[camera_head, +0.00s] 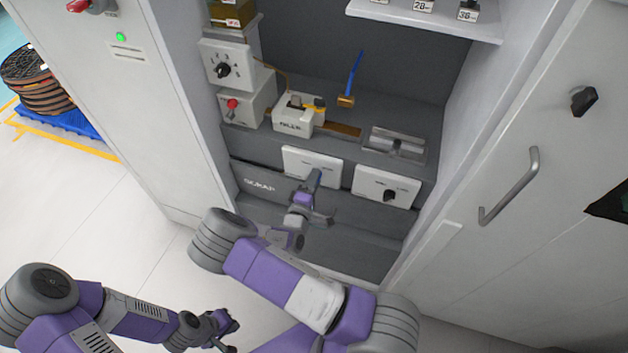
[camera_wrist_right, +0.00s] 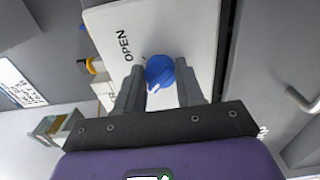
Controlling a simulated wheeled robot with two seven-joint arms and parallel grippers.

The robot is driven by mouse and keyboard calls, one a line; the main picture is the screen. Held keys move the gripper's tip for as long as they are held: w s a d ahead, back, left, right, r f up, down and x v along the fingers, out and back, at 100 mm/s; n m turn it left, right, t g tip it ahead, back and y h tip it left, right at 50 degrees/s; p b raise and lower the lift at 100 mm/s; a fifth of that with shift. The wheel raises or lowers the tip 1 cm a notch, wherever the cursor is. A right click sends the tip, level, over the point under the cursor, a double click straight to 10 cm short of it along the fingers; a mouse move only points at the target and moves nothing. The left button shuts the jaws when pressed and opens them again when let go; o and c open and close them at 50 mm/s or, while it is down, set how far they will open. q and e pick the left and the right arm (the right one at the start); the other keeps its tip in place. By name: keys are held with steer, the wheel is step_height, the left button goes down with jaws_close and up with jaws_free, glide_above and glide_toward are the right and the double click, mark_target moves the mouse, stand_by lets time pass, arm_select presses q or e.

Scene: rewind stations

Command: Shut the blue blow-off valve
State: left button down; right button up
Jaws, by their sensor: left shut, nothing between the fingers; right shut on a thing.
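A blue knob (camera_wrist_right: 160,72) sits on a white plate (camera_wrist_right: 120,25) marked OPEN. In the head view this plate (camera_head: 297,156) is on the lower front of the station, and the knob is mostly hidden by my gripper. My right gripper (camera_wrist_right: 160,92) is shut on the blue knob, one finger on each side; it also shows in the head view (camera_head: 311,184). A blue lever (camera_head: 354,75) stands up from a brass fitting (camera_head: 346,101) on the ledge above. I cannot tell from labels which blue part is the blow-off valve. My left gripper (camera_head: 229,335) is shut and empty, low over the floor.
A second white plate with a black knob (camera_head: 389,195) is right of the held one. A switch box (camera_head: 222,70) and a red-button box (camera_head: 234,104) are on the left. A cabinet door with a handle (camera_head: 512,188) flanks the right.

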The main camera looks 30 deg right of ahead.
steer(key=o, duration=1)
steer(key=shift+o, duration=0.2)
steer(key=p+v, duration=0.1)
steer(key=v, duration=0.6)
steer(key=shift+s+a, duration=0.15)
steer(key=shift+s, duration=0.1)
